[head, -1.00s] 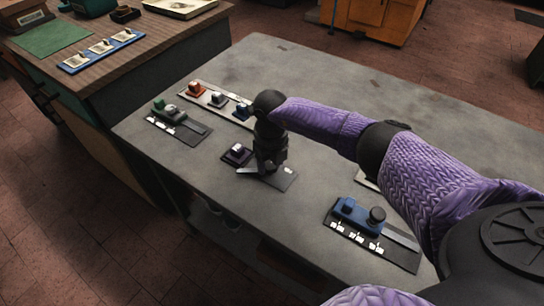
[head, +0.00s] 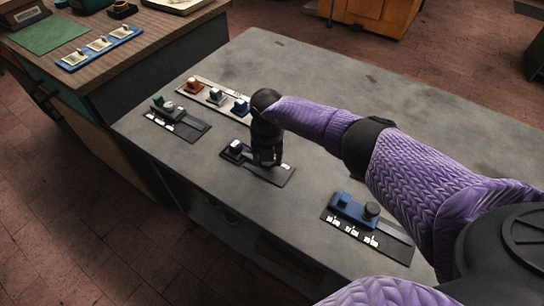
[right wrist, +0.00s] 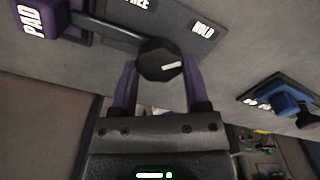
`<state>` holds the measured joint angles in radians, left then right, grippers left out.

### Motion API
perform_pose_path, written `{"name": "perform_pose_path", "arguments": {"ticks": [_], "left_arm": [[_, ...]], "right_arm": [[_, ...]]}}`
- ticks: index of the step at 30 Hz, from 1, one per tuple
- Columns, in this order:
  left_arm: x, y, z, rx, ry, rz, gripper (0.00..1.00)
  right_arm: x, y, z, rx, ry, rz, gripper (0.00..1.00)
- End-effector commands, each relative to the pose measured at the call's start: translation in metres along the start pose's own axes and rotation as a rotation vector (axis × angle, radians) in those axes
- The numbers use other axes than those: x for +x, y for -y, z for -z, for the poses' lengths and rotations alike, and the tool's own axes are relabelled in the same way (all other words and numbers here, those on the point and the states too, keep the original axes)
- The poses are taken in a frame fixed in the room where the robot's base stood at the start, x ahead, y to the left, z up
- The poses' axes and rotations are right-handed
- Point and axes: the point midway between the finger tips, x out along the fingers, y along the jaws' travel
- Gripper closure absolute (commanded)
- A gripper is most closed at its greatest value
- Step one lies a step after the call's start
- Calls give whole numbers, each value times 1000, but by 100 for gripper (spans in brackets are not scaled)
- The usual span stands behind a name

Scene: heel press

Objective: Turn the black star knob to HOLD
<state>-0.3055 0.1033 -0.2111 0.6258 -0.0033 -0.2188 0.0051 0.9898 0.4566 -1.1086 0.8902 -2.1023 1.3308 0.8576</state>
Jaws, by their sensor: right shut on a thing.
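The black star knob (right wrist: 158,58) sits between the two purple fingers of my right gripper (right wrist: 160,85) in the right wrist view, and the gripper is shut on it. A white mark on the knob lies toward its right side, pointing roughly right. The white word HOLD (right wrist: 203,29) is on the dark plate up and right of the knob; FREE (right wrist: 138,3) is at the top edge. A purple block marked PAD (right wrist: 40,18) is at upper left. In the head view my right gripper (head: 267,160) stands over this plate and hides the knob. My left gripper is not in view.
On the grey table, a blue fixture (head: 352,210) with a dark knob stands to the right. A green fixture (head: 172,110) and a long plate with several coloured blocks (head: 215,95) are to the left. The far table area is clear.

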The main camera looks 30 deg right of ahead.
Motion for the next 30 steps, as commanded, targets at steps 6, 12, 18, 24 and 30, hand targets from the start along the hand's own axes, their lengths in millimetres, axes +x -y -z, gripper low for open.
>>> {"name": "perform_pose_path", "arguments": {"ticks": [6, 12, 18, 24, 30], "left_arm": [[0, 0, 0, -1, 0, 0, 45], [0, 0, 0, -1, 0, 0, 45], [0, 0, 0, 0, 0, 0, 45], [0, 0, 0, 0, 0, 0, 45], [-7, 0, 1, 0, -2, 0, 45]], "right_arm": [[0, -2, 0, 10, 2, -1, 100], [0, -2, 0, 10, 2, -1, 100], [0, -2, 0, 9, 2, -1, 15], [0, -2, 0, 9, 1, 0, 5], [-13, -2, -1, 7, 3, -2, 5]]}}
